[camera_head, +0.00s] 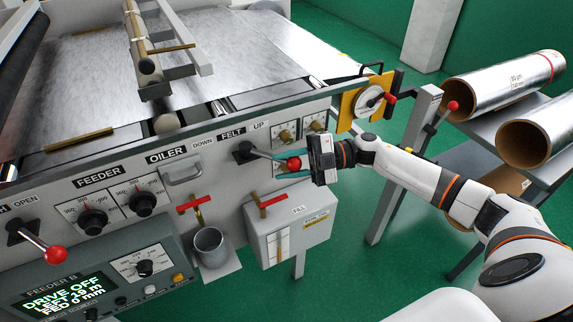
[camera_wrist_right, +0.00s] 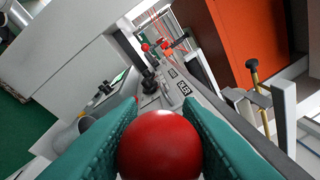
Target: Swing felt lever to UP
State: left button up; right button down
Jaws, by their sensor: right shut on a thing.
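The felt lever (camera_head: 262,153) comes out of a black pivot on the machine's front panel, under the FELT label (camera_head: 231,133). Its rod leans to the right, below the UP label (camera_head: 260,125); the DOWN label (camera_head: 203,142) is to the left. My right gripper (camera_head: 279,165) is shut on the lever's red ball knob (camera_head: 294,163), one teal finger on each side. The knob fills the gap between the fingers in the right wrist view (camera_wrist_right: 160,146). The rod is mostly hidden behind the knob there. My left gripper is not in view.
A red-handled valve (camera_head: 271,202) and a grey box (camera_head: 287,236) are below the lever. A yellow plate with a dial (camera_head: 369,101) is to the right. A metal cup (camera_head: 210,245) hangs lower left. Foil rolls (camera_head: 508,85) lie on a rack at right.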

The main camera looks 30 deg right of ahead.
jog(key=c, duration=1)
grip_release()
jog(key=shift+d, duration=0.15)
jog(key=shift+c, duration=0.2)
jog(key=b+v, duration=0.4)
jog(key=v, duration=0.8)
jog(key=shift+s, duration=0.1)
